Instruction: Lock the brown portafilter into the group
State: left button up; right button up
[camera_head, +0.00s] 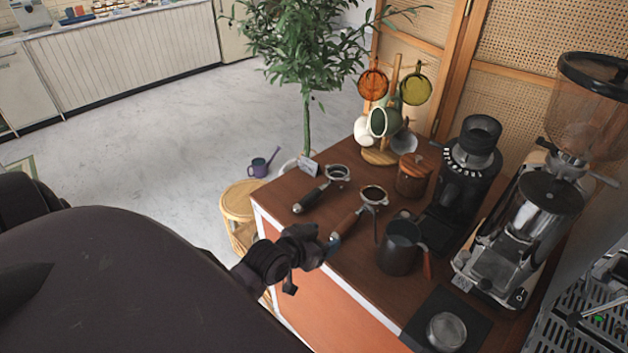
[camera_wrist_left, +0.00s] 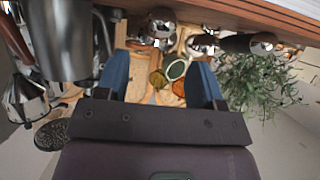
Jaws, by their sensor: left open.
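The brown portafilter (camera_head: 345,223) lies on the dark wooden counter (camera_head: 310,224). Its brown handle points toward the front edge, and its metal basket is at the far end. My left gripper (camera_head: 332,243) is at the handle's near end, open. I cannot tell whether it touches the handle. In the left wrist view the two blue fingers (camera_wrist_left: 159,72) are spread apart with nothing clearly between them. A second portafilter with a black handle (camera_head: 310,199) lies to the left. An espresso machine (camera_head: 588,318) is cut off at the right edge; its group is not visible.
A dark milk pitcher (camera_head: 400,250) stands right of the brown portafilter. Behind are a grinder (camera_head: 462,185), a wooden-lidded jar (camera_head: 412,177) and a mug tree (camera_head: 395,100). A larger grinder (camera_head: 525,235) and a black mat (camera_head: 418,328) are at right.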

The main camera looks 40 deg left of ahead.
aim_at(340, 229)
pick_arm(q)
jog(key=shift+w+a+r, duration=0.1)
jog(key=shift+r, duration=0.1)
jog(key=shift+w, duration=0.2)
jog(key=shift+x, duration=4.1)
jog(key=shift+c, duration=0.2)
grip_shut()
jog(key=shift+r, duration=2.55)
